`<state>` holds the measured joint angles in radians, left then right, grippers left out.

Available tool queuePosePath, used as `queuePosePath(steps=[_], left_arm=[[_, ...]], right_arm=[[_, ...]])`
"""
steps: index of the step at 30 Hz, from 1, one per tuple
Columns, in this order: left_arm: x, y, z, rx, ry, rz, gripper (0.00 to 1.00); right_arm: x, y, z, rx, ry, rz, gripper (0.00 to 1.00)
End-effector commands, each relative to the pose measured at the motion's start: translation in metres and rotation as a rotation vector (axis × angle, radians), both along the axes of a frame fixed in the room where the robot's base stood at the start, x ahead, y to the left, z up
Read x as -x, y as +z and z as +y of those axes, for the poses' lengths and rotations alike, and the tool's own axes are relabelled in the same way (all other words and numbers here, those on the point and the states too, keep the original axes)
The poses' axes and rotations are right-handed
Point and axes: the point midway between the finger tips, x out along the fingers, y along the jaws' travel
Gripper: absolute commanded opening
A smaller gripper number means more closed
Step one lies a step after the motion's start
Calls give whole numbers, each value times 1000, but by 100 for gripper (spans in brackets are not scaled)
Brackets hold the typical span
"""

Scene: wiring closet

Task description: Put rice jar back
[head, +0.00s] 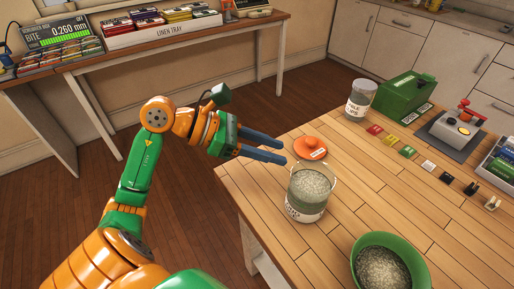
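A clear jar (311,190) filled with pale grains stands upright and without a lid near the left edge of the wooden table; its label is too small to read surely. An orange-red lid (309,148) with a small label lies on the table just behind it. A second, grey-topped jar (361,98) with a white label stands farther back. My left gripper (284,153) is open and empty, its blue fingers apart, to the upper left of the open jar and left of the lid. My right gripper is not in view.
A green bowl (416,275) of grains sits at the front of the table (280,249). A green box (404,97), a row of coloured tags (408,152) and a red-handled device (452,128) are at the back right. Bare tabletop lies right of the jar.

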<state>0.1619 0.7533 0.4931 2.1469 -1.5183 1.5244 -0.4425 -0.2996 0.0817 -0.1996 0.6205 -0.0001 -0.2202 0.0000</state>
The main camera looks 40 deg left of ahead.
Motion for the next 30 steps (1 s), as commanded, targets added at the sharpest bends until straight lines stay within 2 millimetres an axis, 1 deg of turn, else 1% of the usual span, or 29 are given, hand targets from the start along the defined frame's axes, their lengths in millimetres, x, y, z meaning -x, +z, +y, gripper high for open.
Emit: queuePosePath(steps=[1, 4, 7, 12, 30], left_arm=[[6, 0, 8, -3, 3, -1, 39], [17, 11, 22, -2, 2, 1, 39], [24, 18, 30, -1, 1, 0, 39], [27, 22, 32, 0, -1, 0, 39], [27, 22, 32, 1, -1, 0, 39]], right_arm=[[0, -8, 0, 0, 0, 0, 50], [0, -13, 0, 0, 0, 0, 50], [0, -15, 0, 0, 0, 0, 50], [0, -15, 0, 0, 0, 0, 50], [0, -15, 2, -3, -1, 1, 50]])
